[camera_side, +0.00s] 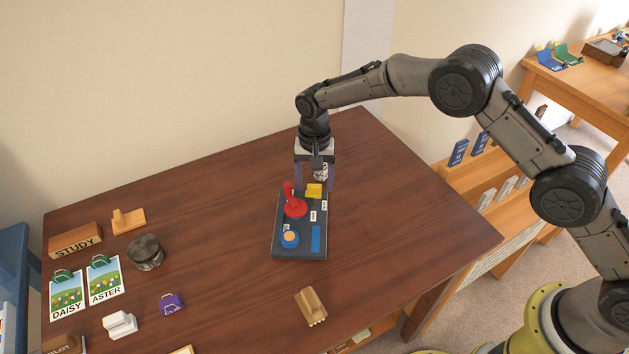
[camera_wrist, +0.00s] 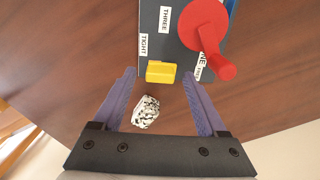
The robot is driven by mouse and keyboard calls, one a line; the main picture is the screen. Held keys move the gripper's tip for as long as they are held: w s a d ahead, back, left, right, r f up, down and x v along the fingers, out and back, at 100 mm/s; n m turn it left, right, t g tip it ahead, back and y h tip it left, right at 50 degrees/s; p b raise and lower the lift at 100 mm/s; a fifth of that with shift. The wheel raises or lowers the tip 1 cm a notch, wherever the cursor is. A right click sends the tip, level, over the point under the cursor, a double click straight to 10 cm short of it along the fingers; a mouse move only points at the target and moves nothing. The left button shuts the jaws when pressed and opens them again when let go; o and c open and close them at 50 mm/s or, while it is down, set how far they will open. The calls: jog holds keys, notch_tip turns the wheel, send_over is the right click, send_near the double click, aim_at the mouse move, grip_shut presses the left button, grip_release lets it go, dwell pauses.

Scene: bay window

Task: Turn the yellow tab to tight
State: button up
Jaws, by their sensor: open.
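The yellow tab (camera_side: 314,190) sits at the far end of a dark board (camera_side: 301,252) on the table. In the wrist view the tab (camera_wrist: 161,72) is at the board's near edge, with a TIGHT label (camera_wrist: 144,45) just beyond its left end. My gripper (camera_side: 315,184) is open and points down above that end of the board. In the wrist view its two purple fingers (camera_wrist: 160,77) stand to either side of the tab, apart from it. Whether the fingertips are level with the tab I cannot tell.
A red lever (camera_side: 295,206) stands on the board close to the tab. A black-and-white patterned object (camera_wrist: 146,111) lies beyond the board's end. Table right of the board is clear.

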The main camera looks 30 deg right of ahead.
jog(key=shift+f, duration=0.15)
grip_shut()
dwell(0.4)
jog(key=shift+n, duration=0.4)
jog(key=n, duration=0.4)
jog(key=shift+s, duration=0.15)
jog(key=n, duration=0.4)
jog(key=shift+s+n, duration=0.15)
jog(key=shift+n, duration=0.15)
jog(key=n, duration=0.4)
jog(key=shift+s, duration=0.15)
jog(key=n, duration=0.4)
jog(key=shift+d, duration=0.15)
jog(key=shift+n, duration=0.4)
